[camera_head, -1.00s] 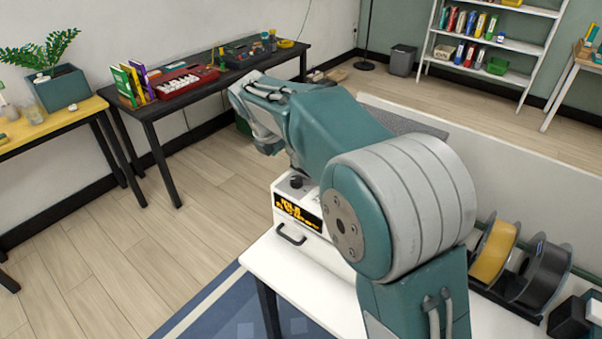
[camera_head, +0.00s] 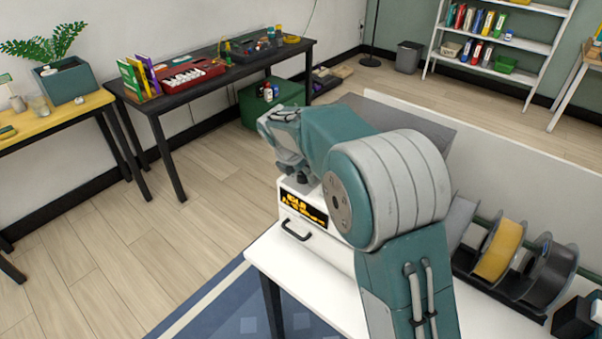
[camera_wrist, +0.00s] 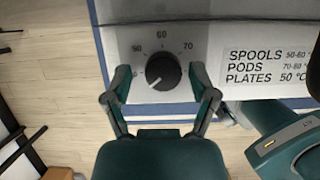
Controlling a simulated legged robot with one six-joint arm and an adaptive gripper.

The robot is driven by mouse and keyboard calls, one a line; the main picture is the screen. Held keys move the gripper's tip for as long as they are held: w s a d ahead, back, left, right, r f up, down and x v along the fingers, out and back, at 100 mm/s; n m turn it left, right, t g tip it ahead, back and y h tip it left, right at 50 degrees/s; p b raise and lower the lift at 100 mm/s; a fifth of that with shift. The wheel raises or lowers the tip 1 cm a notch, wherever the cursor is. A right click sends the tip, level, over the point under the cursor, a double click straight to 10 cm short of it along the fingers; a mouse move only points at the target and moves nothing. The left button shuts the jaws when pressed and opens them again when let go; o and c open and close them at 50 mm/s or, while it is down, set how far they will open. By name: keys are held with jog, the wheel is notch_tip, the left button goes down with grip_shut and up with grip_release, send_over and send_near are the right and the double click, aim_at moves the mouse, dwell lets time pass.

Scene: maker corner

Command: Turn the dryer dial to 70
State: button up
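The dryer (camera_head: 290,215) is a white box on the white table, with a yellow-lettered black panel and a front handle. Its black round dial (camera_wrist: 163,71) shows in the wrist view, with marks 50, 60 and 70 above it. The dial's white pointer line points to the lower left, away from 70. My gripper (camera_wrist: 160,73) is open, one finger on each side of the dial, with a visible gap on both sides. In the head view my gripper (camera_head: 297,172) is over the dryer's top and hides the dial.
A label with spools, pods and plates temperatures (camera_wrist: 270,65) is right of the dial. Filament spools (camera_head: 500,250) stand on the white table (camera_head: 300,275) at right.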

jog(key=shift+d, duration=0.15)
grip_shut()
jog(key=shift+m, duration=0.3)
jog(key=m, duration=0.2)
jog(key=m+g+h, duration=0.1)
jog(key=m, duration=0.1)
jog(key=shift+w+g, duration=0.1)
jog(key=shift+g, duration=0.2)
jog(key=m, duration=0.2)
jog(key=m+g, duration=0.1)
jog(key=m, duration=0.2)
jog(key=shift+g+h, duration=0.3)
jog(key=shift+h, duration=0.1)
jog(key=m+g, duration=0.1)
jog(key=m, duration=0.3)
jog(key=shift+w+f+m+g, duration=0.1)
jog(key=shift+m+g, duration=0.2)
jog(key=shift+g, duration=0.1)
jog(key=shift+m+g+y, duration=0.6)
jog(key=shift+m+g, duration=0.2)
jog(key=shift+m, duration=1.4)
